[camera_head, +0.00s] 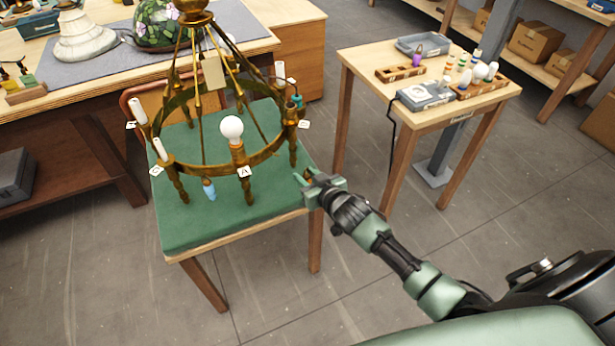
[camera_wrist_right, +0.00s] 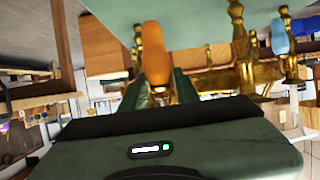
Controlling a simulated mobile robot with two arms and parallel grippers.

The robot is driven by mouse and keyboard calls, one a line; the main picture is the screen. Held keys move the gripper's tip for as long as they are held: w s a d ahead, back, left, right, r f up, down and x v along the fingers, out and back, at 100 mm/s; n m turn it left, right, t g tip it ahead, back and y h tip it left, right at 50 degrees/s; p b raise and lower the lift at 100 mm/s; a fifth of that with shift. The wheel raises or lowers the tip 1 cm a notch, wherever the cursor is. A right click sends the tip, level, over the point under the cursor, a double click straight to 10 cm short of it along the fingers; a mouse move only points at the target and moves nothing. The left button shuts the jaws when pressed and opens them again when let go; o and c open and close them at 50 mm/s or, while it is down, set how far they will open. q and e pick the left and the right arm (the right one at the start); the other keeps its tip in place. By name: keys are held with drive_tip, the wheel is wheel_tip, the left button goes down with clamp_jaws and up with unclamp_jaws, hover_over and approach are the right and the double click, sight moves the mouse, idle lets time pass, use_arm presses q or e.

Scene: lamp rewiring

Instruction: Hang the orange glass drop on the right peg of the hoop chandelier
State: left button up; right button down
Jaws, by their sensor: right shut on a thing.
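The brass hoop chandelier (camera_head: 205,165) stands above a green-topped table (camera_head: 185,225), with one white bulb and several candle sleeves on its ring. A blue drop (camera_head: 208,190) hangs under the ring's front left; it also shows in the right wrist view (camera_wrist_right: 280,37). My right gripper (camera_head: 309,177) is just right of the ring, near the table's right edge. It is shut on the orange glass drop (camera_wrist_right: 152,38), whose body stands out past the fingers (camera_wrist_right: 155,92) in the right wrist view. The right peg cannot be singled out. My left gripper is out of view.
A side table (camera_head: 385,75) at the back right carries a grey tray (camera_head: 423,44), a grey device (camera_head: 425,96) and small parts. A bench (camera_head: 262,42) with a floral lamp shade (camera_head: 155,25) is behind the chandelier. Open floor lies in front.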

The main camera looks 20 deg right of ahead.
drive_tip(key=shift+w+a+f+b, duration=0.15)
drive_tip(key=shift+w+a+b, duration=0.2)
drive_tip(key=shift+w, duration=0.35)
drive_tip(key=w+a+b, duration=0.3)
drive_tip(key=w+b, duration=0.1)
drive_tip(key=w, duration=0.2)
idle(0.5)
drive_tip(key=shift+a, duration=0.1)
